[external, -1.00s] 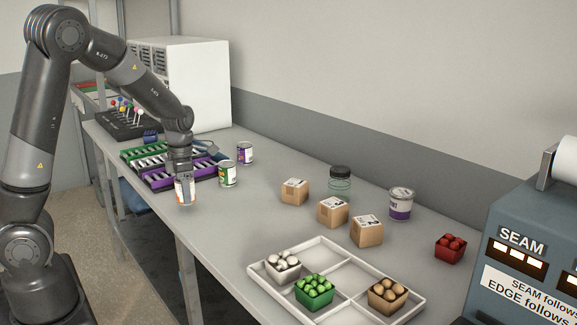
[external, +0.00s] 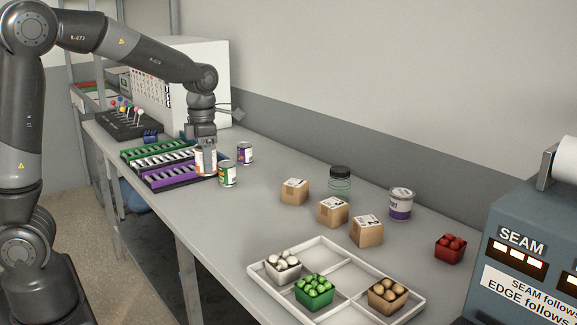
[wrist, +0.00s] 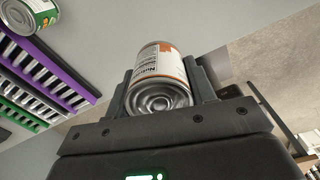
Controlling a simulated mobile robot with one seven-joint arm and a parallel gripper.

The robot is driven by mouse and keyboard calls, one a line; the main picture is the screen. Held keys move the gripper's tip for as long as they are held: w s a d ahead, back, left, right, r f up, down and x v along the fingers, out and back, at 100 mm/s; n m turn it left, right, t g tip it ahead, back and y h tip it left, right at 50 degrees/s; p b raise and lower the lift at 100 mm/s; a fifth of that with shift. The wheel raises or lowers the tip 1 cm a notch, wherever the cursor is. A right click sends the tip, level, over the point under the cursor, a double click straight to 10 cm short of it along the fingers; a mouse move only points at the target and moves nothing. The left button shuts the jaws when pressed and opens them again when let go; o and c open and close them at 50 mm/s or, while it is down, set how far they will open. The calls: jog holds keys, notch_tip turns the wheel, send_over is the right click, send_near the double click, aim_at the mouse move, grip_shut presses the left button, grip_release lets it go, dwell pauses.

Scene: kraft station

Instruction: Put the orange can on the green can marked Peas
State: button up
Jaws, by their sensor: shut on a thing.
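My gripper (external: 205,165) is shut on the orange can (wrist: 160,72), which has a white and orange label and a bare metal end. In the external view the held can (external: 199,161) shows between the fingers, lifted at the right end of the slotted racks. The green can (external: 227,175) stands upright on the table, just right of and below the held can in the picture, apart from it. A green can with a metal lid also shows at the top left of the wrist view (wrist: 42,14). Its marking is too small to read.
A purple-labelled can (external: 245,153) stands behind the green can. Green, white and purple slotted racks (external: 166,180) lie to the left. Several cardboard boxes (external: 333,212), a jar (external: 340,183) and a divided white tray (external: 262,280) are to the right. Bare table lies in front of the green can.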

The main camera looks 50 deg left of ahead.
jog(key=w+a+r, duration=0.2)
jog(key=w+a, duration=0.1)
jog(key=w, duration=0.3)
jog(key=w+a+r, duration=0.3)
jog(key=w, duration=0.3)
send_over(226, 163)
jog(key=shift+m, duration=0.3)
notch_tip(226, 163, down, 7)
jog(key=shift+w+a+f, duration=0.1)
jog(key=shift+a+f, duration=0.05)
jog(key=shift+f, duration=1.95)
jog(key=shift+f, duration=0.15)
jog(key=o, duration=1.1)
jog(key=shift+c, duration=0.2)
